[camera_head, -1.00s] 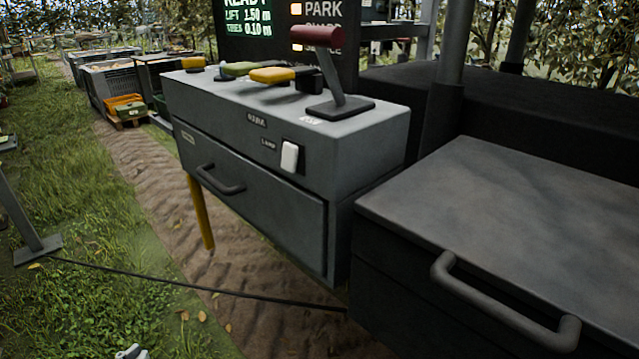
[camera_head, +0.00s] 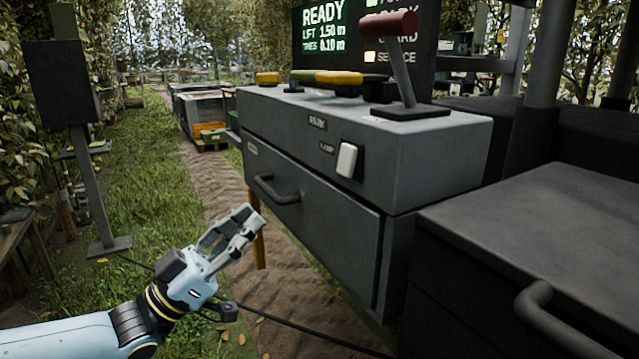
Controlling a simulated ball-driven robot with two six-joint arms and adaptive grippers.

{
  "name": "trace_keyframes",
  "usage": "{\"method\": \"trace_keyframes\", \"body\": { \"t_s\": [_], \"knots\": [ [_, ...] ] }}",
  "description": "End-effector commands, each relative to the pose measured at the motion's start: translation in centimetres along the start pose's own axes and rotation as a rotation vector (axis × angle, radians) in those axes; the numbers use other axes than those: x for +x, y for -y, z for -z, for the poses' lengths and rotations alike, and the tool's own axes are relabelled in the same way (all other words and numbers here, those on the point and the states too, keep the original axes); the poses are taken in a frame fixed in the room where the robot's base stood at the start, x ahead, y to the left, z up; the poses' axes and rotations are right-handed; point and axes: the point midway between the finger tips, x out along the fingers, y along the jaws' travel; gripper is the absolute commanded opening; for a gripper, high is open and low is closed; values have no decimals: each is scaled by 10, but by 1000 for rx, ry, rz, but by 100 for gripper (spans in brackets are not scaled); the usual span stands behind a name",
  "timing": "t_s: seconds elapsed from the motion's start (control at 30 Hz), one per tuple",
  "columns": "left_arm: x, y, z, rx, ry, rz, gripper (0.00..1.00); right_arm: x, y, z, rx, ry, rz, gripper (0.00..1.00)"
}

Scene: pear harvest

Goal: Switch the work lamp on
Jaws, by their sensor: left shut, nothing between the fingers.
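The lamp switch is a white rocker (camera_head: 347,159) on the upper front face of the grey console (camera_head: 290,125). A small dark label (camera_head: 326,148) sits to its left; its text is blurred but seems to read "LAMP". My left gripper (camera_head: 250,217) is shut and empty. It is in front of the console's drawer, lower and to the left of the switch, apart from it. No lamp that I can identify is in view. My right gripper is not in view.
A drawer handle (camera_head: 272,190) juts from the console front. A grey cabinet (camera_head: 540,215) with a handle is at right. A dark panel on a post (camera_head: 62,83) stands at left.

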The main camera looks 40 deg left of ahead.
Motion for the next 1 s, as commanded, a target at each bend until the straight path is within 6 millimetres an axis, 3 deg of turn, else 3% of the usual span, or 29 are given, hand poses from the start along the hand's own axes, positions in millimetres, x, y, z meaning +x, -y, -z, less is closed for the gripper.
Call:
{"method": "trace_keyframes", "body": {
  "t_s": [0.23, 0.63, 0.8, 1.0],
  "knots": [
    [23, 0, 1, 1, -4, 0, 0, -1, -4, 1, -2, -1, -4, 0],
    [105, 0, -1, 0, -5, 1, 0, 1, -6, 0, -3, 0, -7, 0],
    [119, 0, -22, 0, -1, 2, 0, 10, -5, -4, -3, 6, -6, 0],
    [128, 0, -29, 0, 1, 1, 0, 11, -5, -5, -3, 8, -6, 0]
  ]
}}
